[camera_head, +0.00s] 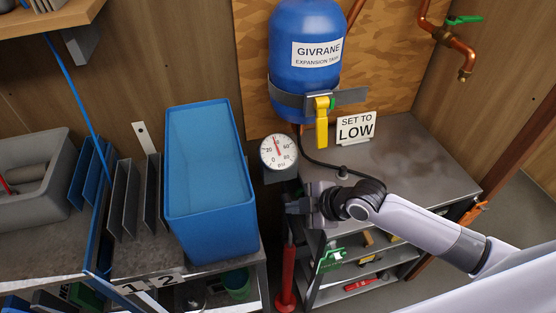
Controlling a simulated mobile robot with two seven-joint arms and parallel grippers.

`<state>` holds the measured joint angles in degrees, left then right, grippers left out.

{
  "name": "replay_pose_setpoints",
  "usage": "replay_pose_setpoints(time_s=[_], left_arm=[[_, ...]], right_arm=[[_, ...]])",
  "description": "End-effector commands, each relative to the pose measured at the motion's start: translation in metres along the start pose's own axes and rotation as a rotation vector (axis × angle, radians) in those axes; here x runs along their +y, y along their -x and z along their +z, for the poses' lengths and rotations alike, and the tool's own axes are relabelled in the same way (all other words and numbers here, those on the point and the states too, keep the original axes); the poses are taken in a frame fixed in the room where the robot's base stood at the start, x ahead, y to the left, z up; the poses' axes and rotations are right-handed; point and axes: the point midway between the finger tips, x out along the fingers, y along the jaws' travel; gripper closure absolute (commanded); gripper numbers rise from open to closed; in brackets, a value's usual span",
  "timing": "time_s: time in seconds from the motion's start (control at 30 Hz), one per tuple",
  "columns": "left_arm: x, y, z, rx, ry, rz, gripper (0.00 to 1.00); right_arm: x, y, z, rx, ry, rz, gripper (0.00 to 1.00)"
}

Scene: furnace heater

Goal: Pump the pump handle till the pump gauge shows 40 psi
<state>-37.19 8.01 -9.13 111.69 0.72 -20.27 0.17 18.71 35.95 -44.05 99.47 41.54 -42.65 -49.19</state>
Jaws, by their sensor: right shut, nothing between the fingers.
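The pump gauge (278,152) is a round white dial above the pump. Its red needle points up and slightly left; the exact reading is too small to be sure of. The pump's red cylinder (287,272) stands upright beside the metal shelf unit. My right gripper (290,206) is shut and empty, just above the pump and below the gauge. The pump handle cannot be made out clearly around the gripper, so I cannot tell whether they touch. My left gripper is out of view.
A blue expansion tank (305,85) with a yellow handle (322,122) hangs on the wooden board. A "SET TO LOW" sign (356,127) stands on the metal bench (410,150). A tall blue bin (207,225) is left of the pump. Copper pipes (455,48) are at upper right.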

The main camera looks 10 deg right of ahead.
Motion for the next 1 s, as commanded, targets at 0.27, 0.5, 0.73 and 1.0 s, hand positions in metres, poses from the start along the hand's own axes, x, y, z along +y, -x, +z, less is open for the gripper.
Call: replay_pose_setpoints(time_s=[0.27,0.5,0.73,1.0], left_arm=[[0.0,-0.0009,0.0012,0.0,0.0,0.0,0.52],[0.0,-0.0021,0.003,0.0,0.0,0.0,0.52],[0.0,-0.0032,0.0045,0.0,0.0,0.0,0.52],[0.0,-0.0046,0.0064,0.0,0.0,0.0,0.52]], right_arm=[[-0.0008,-0.0012,0.001,0.0,0.0,0.0,1.0],[-0.0024,-0.0033,0.0024,0.0,0.0,0.0,1.0],[-0.0038,-0.0053,0.0038,0.0,0.0,0.0,1.0],[-0.0059,-0.0078,0.0056,0.0,0.0,-0.001,1.0]])
